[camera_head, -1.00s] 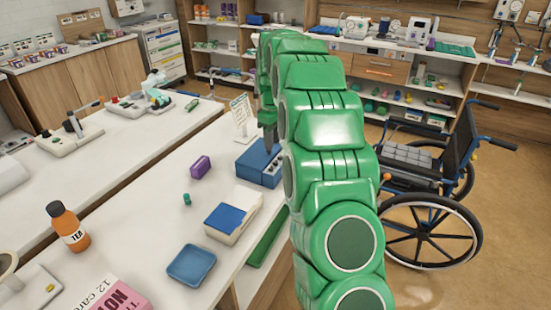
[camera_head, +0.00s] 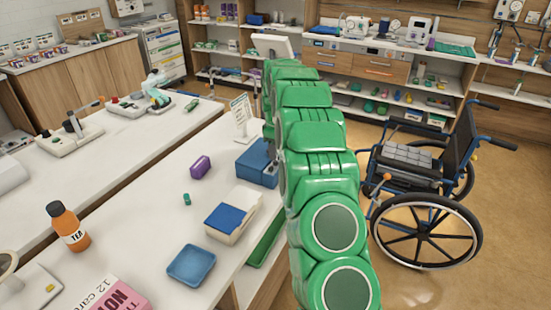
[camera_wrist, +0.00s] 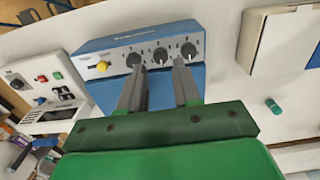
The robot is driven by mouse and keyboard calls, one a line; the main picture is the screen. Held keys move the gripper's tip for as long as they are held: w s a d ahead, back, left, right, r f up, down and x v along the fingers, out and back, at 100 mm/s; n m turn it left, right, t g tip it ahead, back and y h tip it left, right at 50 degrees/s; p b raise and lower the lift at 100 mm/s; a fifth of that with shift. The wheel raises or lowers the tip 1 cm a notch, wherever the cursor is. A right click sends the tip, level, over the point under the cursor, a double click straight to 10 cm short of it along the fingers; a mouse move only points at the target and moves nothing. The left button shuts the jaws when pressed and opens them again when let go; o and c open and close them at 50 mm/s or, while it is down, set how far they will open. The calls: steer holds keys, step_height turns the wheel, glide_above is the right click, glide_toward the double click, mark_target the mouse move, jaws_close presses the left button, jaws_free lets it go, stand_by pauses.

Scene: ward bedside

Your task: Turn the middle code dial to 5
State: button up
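The blue code box (camera_head: 252,165) stands near the right edge of the white bench, its right part behind my green arm. Contact with the panel cannot be told. The dial settings are too small to read. The head view hides my fingers.
A white box with a blue top (camera_head: 230,215), a purple box (camera_head: 200,166), a small green cylinder (camera_head: 187,199) and a sign stand (camera_head: 241,120) are near the code box. A blue tray (camera_head: 190,264) lies closer. A wheelchair (camera_head: 425,190) stands right of my arm.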

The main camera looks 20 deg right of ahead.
mark_target(276, 162)
steer(key=shift+f, duration=1.7)
steer(key=shift+c, duration=0.4)
jaws_close()
steer(key=shift+m, duration=3.1)
